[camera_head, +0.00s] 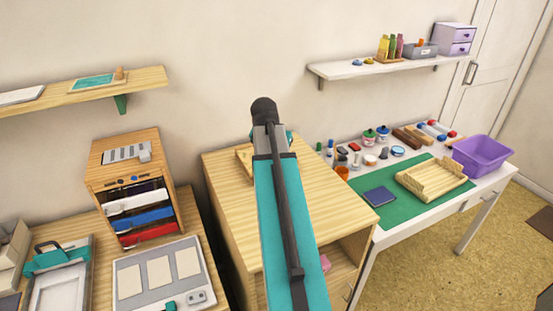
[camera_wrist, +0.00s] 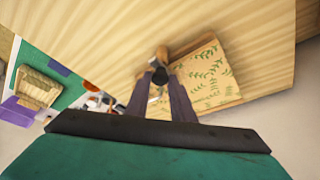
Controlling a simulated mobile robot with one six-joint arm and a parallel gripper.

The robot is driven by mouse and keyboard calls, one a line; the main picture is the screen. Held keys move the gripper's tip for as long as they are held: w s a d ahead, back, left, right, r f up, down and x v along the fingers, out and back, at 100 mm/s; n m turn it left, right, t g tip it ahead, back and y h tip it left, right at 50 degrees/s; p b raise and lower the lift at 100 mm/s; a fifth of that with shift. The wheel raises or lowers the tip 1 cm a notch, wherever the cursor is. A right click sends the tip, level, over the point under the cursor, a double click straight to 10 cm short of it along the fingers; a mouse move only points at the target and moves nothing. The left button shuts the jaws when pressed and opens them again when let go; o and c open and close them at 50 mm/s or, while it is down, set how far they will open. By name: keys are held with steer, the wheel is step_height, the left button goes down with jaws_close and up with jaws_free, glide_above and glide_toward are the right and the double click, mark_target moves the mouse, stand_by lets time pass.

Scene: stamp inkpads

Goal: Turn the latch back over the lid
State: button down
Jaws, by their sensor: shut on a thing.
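A wooden box with a green leaf-patterned lid (camera_wrist: 205,78) sits on the wooden cabinet top in the wrist view. In the head view, only the left part of the box (camera_head: 243,160) shows; my arm hides the rest. My gripper (camera_wrist: 160,77) is at the box's near-left edge, its fingers closed on a small dark round-ended piece that appears to be the latch (camera_wrist: 160,73). The fingers hide most of this piece, so I cannot tell how far it lies over the lid. The fingertips are hidden by my arm in the head view.
The cabinet top (camera_head: 332,196) is clear around the box. To its right is a table with a green mat (camera_head: 400,213), a wooden tray (camera_head: 432,181), a purple bin (camera_head: 483,158) and stamping supplies. A wooden drawer unit (camera_head: 130,180) stands left. Shelves hang above.

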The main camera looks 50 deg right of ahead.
steer(key=c, duration=1.5)
jaws_free()
steer(key=shift+c, duration=0.2)
steer(key=shift+r, duration=0.1)
steer(key=b+v, duration=0.2)
steer(key=v, duration=1.1)
steer(key=shift+r, duration=0.25)
steer(key=shift+s+a, duration=0.15)
